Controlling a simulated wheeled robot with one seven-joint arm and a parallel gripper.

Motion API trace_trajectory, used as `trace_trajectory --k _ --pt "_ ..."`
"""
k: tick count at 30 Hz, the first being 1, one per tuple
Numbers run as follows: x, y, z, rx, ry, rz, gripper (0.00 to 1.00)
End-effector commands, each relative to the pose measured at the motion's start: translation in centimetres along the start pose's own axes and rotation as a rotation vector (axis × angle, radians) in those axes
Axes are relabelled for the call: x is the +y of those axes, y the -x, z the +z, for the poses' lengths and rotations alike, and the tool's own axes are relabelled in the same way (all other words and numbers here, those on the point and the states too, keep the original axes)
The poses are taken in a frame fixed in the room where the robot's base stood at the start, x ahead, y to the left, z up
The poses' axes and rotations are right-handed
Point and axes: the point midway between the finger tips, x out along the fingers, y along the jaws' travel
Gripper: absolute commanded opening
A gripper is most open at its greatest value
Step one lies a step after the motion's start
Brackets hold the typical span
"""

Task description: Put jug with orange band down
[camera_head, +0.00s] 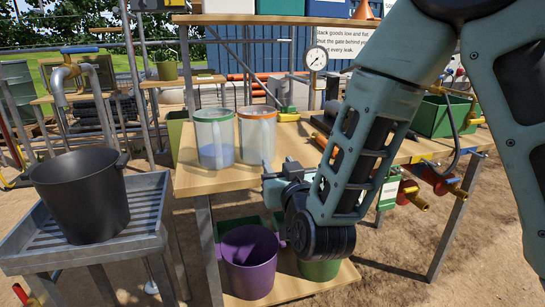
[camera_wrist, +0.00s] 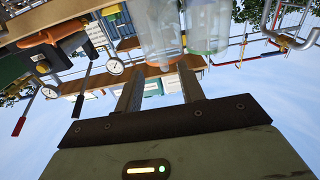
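The jug with the orange band (camera_head: 257,139) is clear-walled and stands upright on the wooden table, near its left end. It also shows upside down in the wrist view (camera_wrist: 158,32), beyond my fingertips. A jug with a green band (camera_head: 214,142) and some blue liquid stands close to its left; it also shows in the wrist view (camera_wrist: 208,33). My gripper (camera_head: 277,172) is low, in front and to the right of the orange-banded jug. In the wrist view my gripper (camera_wrist: 163,77) has its fingers apart with nothing between them.
A black pot (camera_head: 82,194) stands on a grey slatted stand at left, under a tap (camera_head: 72,70). A pressure gauge (camera_head: 316,59) rises behind the table. A purple bucket (camera_head: 250,262) sits on the lower shelf. A green crate (camera_head: 440,115) is at right. Tabletop before the jugs is clear.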

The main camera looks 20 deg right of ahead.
Motion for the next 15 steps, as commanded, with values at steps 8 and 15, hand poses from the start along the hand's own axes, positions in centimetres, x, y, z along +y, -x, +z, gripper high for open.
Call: trace_trajectory --k 8,15 --pt "0.0 2.0 0.3 0.004 -0.001 0.001 0.39" --pt "0.0 2.6 0.1 0.002 0.000 0.001 0.39"
